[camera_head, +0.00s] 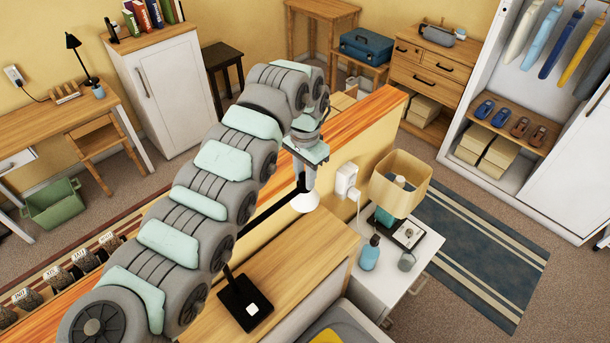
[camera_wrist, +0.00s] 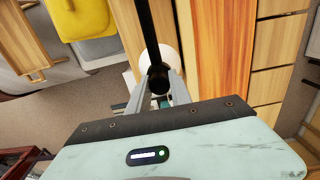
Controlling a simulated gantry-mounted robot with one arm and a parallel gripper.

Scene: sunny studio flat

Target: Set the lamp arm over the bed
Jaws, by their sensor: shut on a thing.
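The lamp has a black square base (camera_head: 240,309) on a wooden top, a thin black arm (camera_head: 272,207) and a white shade (camera_head: 306,202). My gripper (camera_head: 304,182) is at the arm's shade end, just above the shade. In the wrist view the gripper (camera_wrist: 160,84) is shut on the black lamp arm (camera_wrist: 145,25), with the white shade (camera_wrist: 144,62) partly hidden behind it. The bed (camera_head: 350,322), grey with yellow, shows only in part at the bottom edge; its yellow and grey covers (camera_wrist: 95,46) show at the wrist view's upper left. The shade hangs away from these covers. My arm hides part of the lamp.
A wooden partition (camera_head: 365,122) runs close behind the gripper. A white nightstand (camera_head: 387,284) at right holds a table lamp (camera_head: 398,180), a blue bottle (camera_head: 369,253) and a grey mug (camera_head: 406,261). A white socket (camera_head: 346,180) with a plug is on the partition beside the shade.

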